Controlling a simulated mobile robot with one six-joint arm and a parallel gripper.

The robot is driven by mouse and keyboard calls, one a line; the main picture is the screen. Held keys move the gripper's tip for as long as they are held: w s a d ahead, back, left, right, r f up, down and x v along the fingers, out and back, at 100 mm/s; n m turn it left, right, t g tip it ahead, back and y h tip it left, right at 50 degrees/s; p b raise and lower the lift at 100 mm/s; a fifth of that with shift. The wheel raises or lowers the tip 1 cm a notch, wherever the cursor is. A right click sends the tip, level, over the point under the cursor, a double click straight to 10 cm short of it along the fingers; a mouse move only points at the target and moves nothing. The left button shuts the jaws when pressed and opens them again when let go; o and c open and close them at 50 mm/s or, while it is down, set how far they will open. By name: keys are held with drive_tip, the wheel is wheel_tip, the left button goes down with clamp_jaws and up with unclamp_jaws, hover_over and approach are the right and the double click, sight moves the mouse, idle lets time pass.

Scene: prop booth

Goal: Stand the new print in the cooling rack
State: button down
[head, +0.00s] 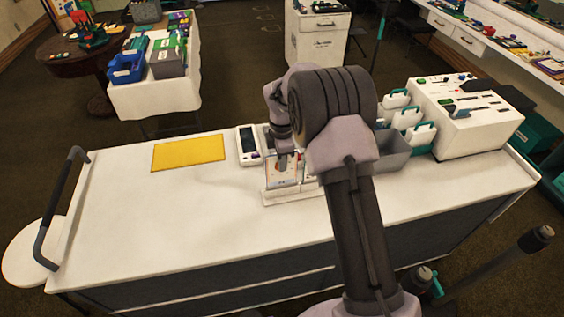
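The white cooling rack (290,197) stands on the white counter, in the middle and close to my arm. A card-like print (280,176) with a white border and coloured picture is upright at the rack's left part. Another upright edge shows to its right, partly covered by my arm. My gripper (284,160) points down at the top of the left print, touching it or very near it. The fingers are too small and dark to tell whether they are shut on it. My arm hides the rack's right end.
A yellow mat (188,153) lies bare on the counter to the left. A white handheld device (249,145) lies behind the rack. A grey bin (394,152), white-and-teal containers (420,138) and a white machine (465,115) stand to the right. The counter's left part is clear.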

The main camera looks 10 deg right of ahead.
drive_tip(key=shift+f, duration=0.25)
drive_tip(key=shift+f+b, duration=1.45)
drive_tip(key=shift+f, duration=0.95)
drive_tip(key=c, duration=1.6)
unclamp_jaws()
drive_tip(key=shift+o, duration=0.2)
wheel_tip(320, 180, up, 18)
drive_tip(key=p, duration=0.4)
drive_tip(key=shift+f, duration=0.25)
